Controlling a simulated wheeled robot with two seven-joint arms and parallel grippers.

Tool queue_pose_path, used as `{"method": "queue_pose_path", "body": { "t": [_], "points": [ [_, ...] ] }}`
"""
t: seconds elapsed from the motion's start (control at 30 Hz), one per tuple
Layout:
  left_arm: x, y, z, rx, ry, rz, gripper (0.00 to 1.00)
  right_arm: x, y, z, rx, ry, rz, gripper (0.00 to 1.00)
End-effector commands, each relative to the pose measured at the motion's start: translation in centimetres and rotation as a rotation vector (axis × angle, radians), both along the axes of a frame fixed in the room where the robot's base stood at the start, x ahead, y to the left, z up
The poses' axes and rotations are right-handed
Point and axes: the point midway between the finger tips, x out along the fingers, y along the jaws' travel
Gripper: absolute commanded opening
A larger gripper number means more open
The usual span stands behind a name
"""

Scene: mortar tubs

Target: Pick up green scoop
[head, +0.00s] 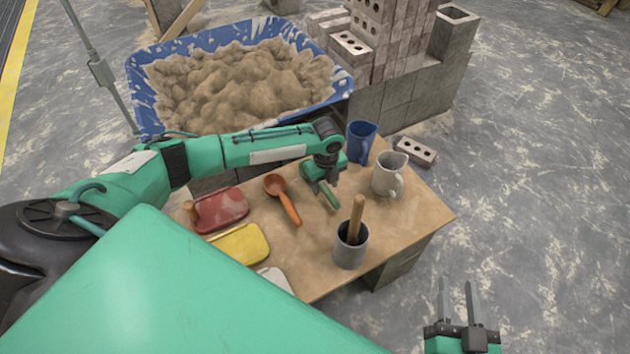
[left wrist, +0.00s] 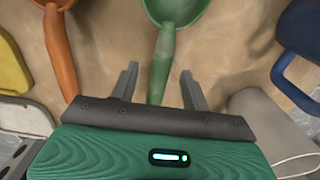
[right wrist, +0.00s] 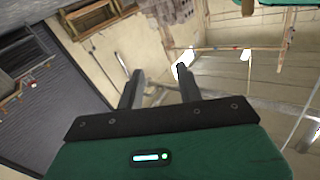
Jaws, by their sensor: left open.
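The green scoop (head: 330,197) lies on the wooden table; in the head view my left gripper (head: 327,182) hides most of it and only its handle end shows. In the left wrist view the scoop's handle (left wrist: 162,62) points toward me, with its bowl cut off by the top edge. My left gripper (left wrist: 160,86) is open, with one finger on each side of the handle and a gap to both. My right gripper (head: 459,292) is off the table at the lower right; its fingers are apart and empty in the right wrist view (right wrist: 160,88).
An orange scoop (head: 284,203) lies left of the green one. A blue mug (head: 360,141), a pale jug (head: 388,175) and a grey pot (head: 350,252) with a wooden handle stand close by. Red (head: 222,209) and yellow (head: 240,245) items lie left. A blue mortar tub (head: 140,100) stands behind.

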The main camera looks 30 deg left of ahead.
Motion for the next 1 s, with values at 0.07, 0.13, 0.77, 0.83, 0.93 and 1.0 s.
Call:
{"method": "queue_pose_path", "body": {
  "t": [0.07, 0.13, 0.77, 0.83, 0.93, 1.0],
  "points": [
    [-0.1, 0.0, -1.1, 0.001, 0.002, 0.001, 0.47, 0.6, -0.4, 1.2, 0.017, -0.071, -0.014, 0.36],
    [-0.1, 0.0, -1.8, 0.001, 0.002, 0.001, 0.47, 0.9, -0.6, 2.2, 0.029, -0.119, -0.024, 0.36],
    [0.0, 0.0, -2.4, 0.0, 0.0, 0.0, 0.02, 1.1, -1.0, 3.6, 0.044, -0.182, -0.037, 0.36],
    [0.0, 0.0, -2.4, 0.0, 0.0, 0.0, 0.0, 1.1, -1.0, 3.6, 0.044, -0.182, -0.037, 0.36],
    [0.0, 0.0, -2.3, 0.001, -0.001, 0.0, 0.0, 1.2, -1.0, 3.6, 0.044, -0.182, -0.037, 0.36],
    [0.0, 0.0, -2.3, 0.001, -0.001, 0.0, 0.0, 1.2, -1.0, 3.6, 0.044, -0.182, -0.037, 0.36]
  ]
}}
